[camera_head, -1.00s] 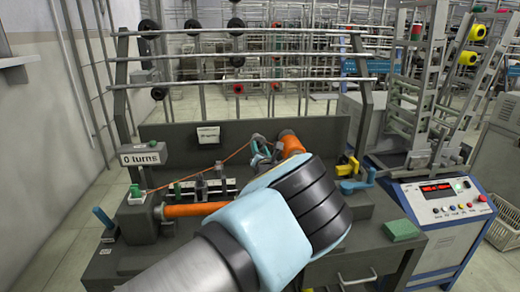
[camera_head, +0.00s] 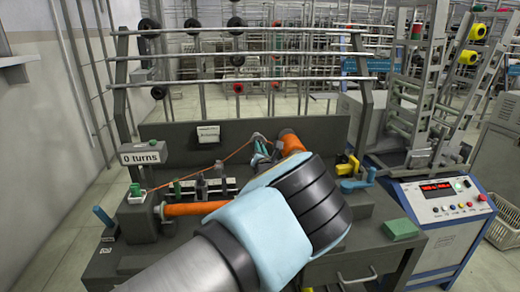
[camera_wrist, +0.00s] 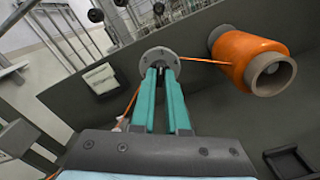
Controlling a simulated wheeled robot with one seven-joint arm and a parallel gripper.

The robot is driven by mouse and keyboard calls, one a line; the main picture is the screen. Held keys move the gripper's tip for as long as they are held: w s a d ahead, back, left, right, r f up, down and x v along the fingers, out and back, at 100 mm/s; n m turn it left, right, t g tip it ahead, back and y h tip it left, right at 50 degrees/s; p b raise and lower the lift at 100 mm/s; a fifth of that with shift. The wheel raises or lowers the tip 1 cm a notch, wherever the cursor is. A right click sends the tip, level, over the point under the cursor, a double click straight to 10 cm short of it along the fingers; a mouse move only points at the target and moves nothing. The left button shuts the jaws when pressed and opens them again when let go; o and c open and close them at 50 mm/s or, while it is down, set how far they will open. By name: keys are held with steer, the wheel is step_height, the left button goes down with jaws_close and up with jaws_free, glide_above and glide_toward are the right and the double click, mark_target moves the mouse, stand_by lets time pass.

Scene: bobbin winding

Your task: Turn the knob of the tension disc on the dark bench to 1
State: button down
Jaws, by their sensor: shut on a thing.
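The tension disc (camera_wrist: 160,60) is a round grey metal disc with holes, in the upper middle of the wrist view. An orange thread passes by it. My gripper (camera_wrist: 163,78) has two teal fingers close together at the disc's near side, shut on its knob. The knob itself and its scale are hidden by the fingers. In the head view my gripper (camera_head: 262,150) reaches the disc area at the back of the dark bench (camera_head: 170,262), mostly hidden by my wrist.
An orange thread cone (camera_wrist: 245,62) stands right of the disc. A small white label (camera_wrist: 98,80) is on the back panel to the left. In the head view a "0 turns" sign (camera_head: 142,155), an orange bobbin (camera_head: 195,208), a green block (camera_head: 401,230) and a control console (camera_head: 445,205) surround the arm.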

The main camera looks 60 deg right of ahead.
steer(key=n+b, duration=1.1)
steer(key=b, duration=0.9)
steer(key=n+b, duration=1.2)
steer(key=b, duration=0.9)
steer(key=shift+f+n, duration=0.2)
steer(key=shift+n, duration=0.1)
steer(key=shift+r+n+b, duration=0.15)
steer(key=shift+n+b, duration=0.15)
steer(key=shift+b, duration=0.1)
steer(key=c, duration=0.9)
jaws_free()
